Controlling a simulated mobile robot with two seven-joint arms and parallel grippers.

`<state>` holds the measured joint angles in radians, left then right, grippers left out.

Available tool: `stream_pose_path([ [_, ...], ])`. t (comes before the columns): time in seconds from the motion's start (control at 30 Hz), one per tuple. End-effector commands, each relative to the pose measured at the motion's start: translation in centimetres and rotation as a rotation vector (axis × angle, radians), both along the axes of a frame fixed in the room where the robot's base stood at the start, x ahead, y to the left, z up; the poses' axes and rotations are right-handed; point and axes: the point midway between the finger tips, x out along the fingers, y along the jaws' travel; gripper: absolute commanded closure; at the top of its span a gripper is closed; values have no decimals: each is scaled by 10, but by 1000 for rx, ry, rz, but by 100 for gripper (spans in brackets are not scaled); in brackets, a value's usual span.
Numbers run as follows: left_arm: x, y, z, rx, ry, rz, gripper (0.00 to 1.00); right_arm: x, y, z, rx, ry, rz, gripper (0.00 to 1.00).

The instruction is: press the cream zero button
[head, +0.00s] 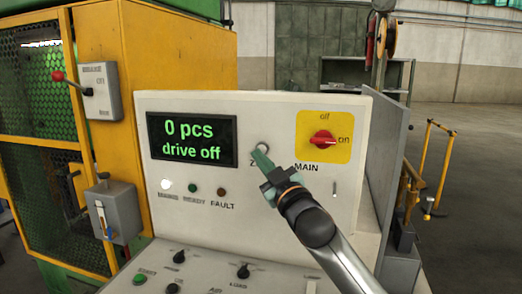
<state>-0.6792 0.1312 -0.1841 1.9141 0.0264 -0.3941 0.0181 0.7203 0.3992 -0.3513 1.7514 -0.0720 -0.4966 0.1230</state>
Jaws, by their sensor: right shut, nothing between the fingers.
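The cream zero button (262,147) is on the upright face of the control panel, right of the display. Only its upper part shows; the rest is hidden behind my right gripper. My right gripper (260,156) is shut and empty, with its green fingertips at the button. I cannot tell whether they touch it. The label under the button is mostly covered, with a "Z" showing. The display (192,140) reads "0 pcs" and "drive off" in green. My left gripper is not in view.
The red main switch (322,141) on a yellow plate is right of the button. Below the display are a lit white lamp (166,185) and two dark lamps. Several knobs and buttons sit on the sloped desk (215,275). A yellow machine cabinet (160,60) stands at left.

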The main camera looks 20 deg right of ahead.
Motion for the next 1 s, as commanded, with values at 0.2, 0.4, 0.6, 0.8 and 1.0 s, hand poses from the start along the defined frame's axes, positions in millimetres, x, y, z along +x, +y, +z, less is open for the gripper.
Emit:
stream_pose_path([
  [0.2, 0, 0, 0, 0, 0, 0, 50, -1, 1, 0, 1, 1, 1, 100],
  [0.4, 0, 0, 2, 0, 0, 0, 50, -16, 12, 0, 0, 1, 2, 100],
  [0.6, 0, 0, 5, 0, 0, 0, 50, -33, 23, 0, 0, 1, 2, 100],
  [0.8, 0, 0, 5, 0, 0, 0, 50, -41, 28, 0, 1, 1, 1, 100],
  [1.0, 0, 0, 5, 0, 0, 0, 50, -41, 28, 0, 0, 0, 1, 100],
])
